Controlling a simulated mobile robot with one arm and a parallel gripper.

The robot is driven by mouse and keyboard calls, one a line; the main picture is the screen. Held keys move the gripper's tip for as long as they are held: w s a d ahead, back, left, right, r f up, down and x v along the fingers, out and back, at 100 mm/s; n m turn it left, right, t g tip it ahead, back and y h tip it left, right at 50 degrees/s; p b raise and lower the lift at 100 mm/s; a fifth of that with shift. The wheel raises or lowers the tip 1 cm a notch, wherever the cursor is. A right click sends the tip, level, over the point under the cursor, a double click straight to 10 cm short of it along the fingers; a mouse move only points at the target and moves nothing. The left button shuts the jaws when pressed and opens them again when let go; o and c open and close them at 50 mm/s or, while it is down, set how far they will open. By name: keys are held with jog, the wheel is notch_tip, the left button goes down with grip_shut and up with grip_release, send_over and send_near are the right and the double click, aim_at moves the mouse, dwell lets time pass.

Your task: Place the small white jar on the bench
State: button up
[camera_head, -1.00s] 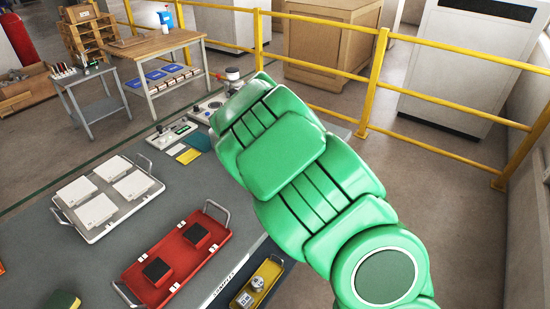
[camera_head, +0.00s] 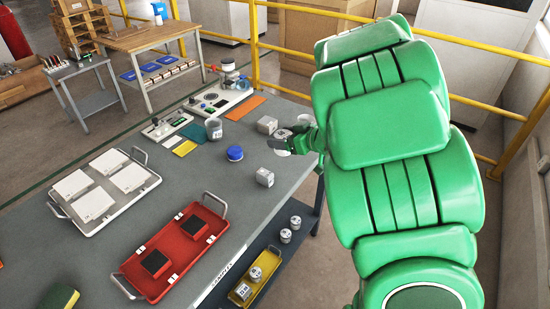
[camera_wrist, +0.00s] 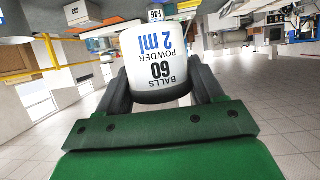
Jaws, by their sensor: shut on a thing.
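The label appears upside down in the wrist view. In the head view my gripper (camera_head: 286,144) is over the right edge area of the grey bench (camera_head: 215,172), partly hidden by my green arm. Whether the jar touches the bench top cannot be told.
Near my gripper on the bench are a blue-lidded jar (camera_head: 234,153), a grey cup (camera_head: 214,128) and small pale containers (camera_head: 264,177) (camera_head: 267,125). A red tray (camera_head: 166,283) and a white tray (camera_head: 119,219) lie left. A lower shelf holds a yellow tray (camera_head: 263,266).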

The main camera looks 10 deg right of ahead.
jog(key=s, duration=0.2)
jog(key=s+r+n+g, duration=0.1)
jog(key=shift+s+a+y, duration=0.15)
jog(key=shift+a+y, duration=0.15)
jog(key=shift+y, duration=0.1)
jog(key=w+f, duration=0.2)
jog(key=w, duration=0.2)
jog(key=w+f, duration=0.3)
jog(key=w, duration=0.1)
jog(key=w+f, duration=0.3)
jog(key=w, duration=0.1)
jog(key=shift+w+f, duration=0.1)
jog(key=shift+w, duration=0.1)
jog(key=shift+w+f, duration=0.3)
jog(key=shift+f, duration=0.05)
jog(key=shift+f, duration=0.1)
jog(key=shift+w+f, duration=0.45)
jog(key=shift+f, duration=1.35)
